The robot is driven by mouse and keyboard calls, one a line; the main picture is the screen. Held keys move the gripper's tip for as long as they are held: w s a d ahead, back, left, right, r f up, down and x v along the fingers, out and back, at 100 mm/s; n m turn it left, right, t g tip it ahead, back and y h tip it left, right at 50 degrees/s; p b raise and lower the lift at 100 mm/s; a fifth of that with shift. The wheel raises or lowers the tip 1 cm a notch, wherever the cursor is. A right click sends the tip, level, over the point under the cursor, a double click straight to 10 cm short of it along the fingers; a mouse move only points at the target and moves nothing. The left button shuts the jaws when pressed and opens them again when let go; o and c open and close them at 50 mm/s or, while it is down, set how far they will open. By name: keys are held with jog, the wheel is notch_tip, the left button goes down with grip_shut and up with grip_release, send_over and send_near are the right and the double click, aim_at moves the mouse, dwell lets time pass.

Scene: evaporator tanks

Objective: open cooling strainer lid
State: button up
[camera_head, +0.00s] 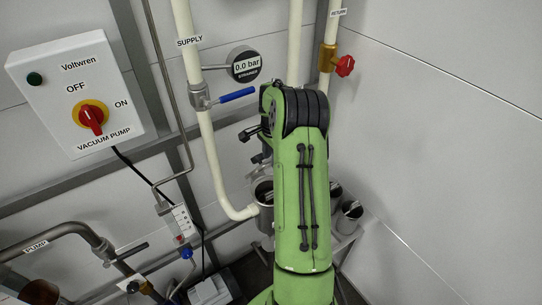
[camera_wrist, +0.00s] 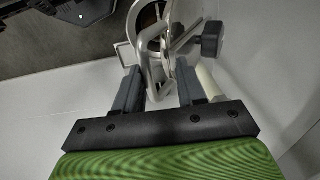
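In the wrist view my gripper (camera_wrist: 160,70) has its two dark fingers well apart. A pale metal loop-shaped bracket (camera_wrist: 151,62) lies at and just beyond the fingertips; whether a finger touches it I cannot tell. A dark knob (camera_wrist: 210,40) on a metal rod sits right of the bracket. Behind the bracket is part of a round metal rim with a brownish inside; I cannot tell surely whether it is the strainer or its lid. In the head view a metal cylinder (camera_head: 264,192), likely the strainer body, is partly covered by my green arm, which hides most of the gripper.
The supply pipe (camera_head: 207,140) with a blue-handled valve (camera_head: 236,95) and gauge (camera_head: 245,66) runs left of my arm. The return pipe has a red valve (camera_head: 344,66). A switch box (camera_head: 80,95) is far left. Metal cups (camera_head: 349,215) stand right of my arm by the wall.

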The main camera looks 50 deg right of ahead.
jog(key=shift+r, duration=0.1)
notch_tip(320, 180, up, 16)
jog(key=shift+s+f+p, duration=0.2)
jog(key=shift+s+p, duration=0.15)
jog(key=shift+p, duration=0.05)
